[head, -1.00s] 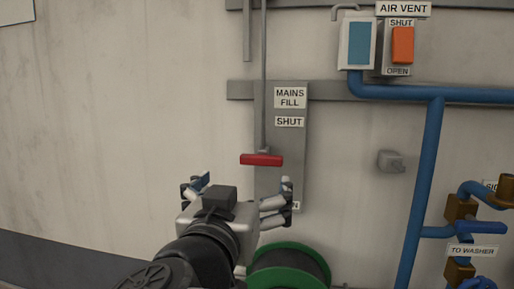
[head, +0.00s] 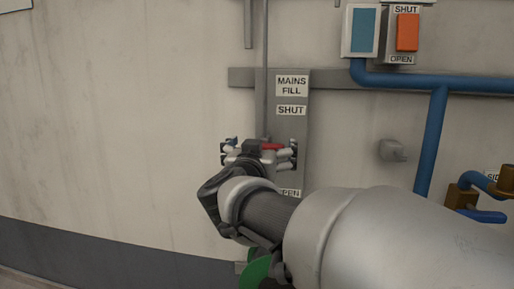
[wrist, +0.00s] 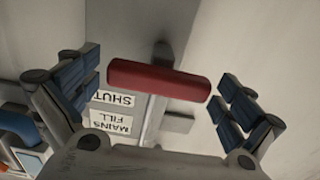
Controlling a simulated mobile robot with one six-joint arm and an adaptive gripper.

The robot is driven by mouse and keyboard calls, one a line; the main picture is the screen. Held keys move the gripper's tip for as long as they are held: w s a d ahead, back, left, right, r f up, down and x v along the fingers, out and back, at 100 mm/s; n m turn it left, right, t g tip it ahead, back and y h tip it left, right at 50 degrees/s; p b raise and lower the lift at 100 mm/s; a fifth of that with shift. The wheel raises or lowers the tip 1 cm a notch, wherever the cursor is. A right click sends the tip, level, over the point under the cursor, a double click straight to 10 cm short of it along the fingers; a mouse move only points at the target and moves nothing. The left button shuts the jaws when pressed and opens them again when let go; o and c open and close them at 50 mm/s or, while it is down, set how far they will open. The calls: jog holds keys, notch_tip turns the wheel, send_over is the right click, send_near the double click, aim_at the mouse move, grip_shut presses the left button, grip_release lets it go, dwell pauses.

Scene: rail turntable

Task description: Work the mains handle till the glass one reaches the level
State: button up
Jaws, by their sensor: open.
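The red mains handle (head: 271,146) is a short horizontal bar on a grey rod, in front of the MAINS FILL plate (head: 294,129). It stands just below the SHUT label, well above the OPEN label, which my arm partly covers. My gripper (head: 259,147) is at the handle and hides part of it. In the wrist view, the handle (wrist: 159,80) lies across the space between the two open, blue-padded fingers (wrist: 160,98). I cannot tell whether either finger touches it. No glass with a level mark shows clearly.
An orange switch (head: 407,32) beside a blue panel (head: 363,30) is at the upper right. Blue pipes (head: 431,140) and a blue valve lever (head: 482,215) are on the right. A grey wall knob (head: 392,150) sits right of the plate. A green reel (head: 256,272) is below, mostly hidden.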

jog(key=shift+w+d, duration=0.1)
jog(key=shift+w, duration=0.1)
jog(key=c, duration=1.4)
notch_tip(320, 180, up, 5)
jog(key=p, duration=0.4)
jog(key=shift+s+f+p, duration=0.1)
jog(key=shift+f+p, duration=0.1)
jog(key=shift+p, duration=0.2)
jog(key=shift+c, duration=0.2)
jog(key=o, duration=1.4)
jog(key=shift+f, duration=0.15)
jog(key=shift+o, duration=0.2)
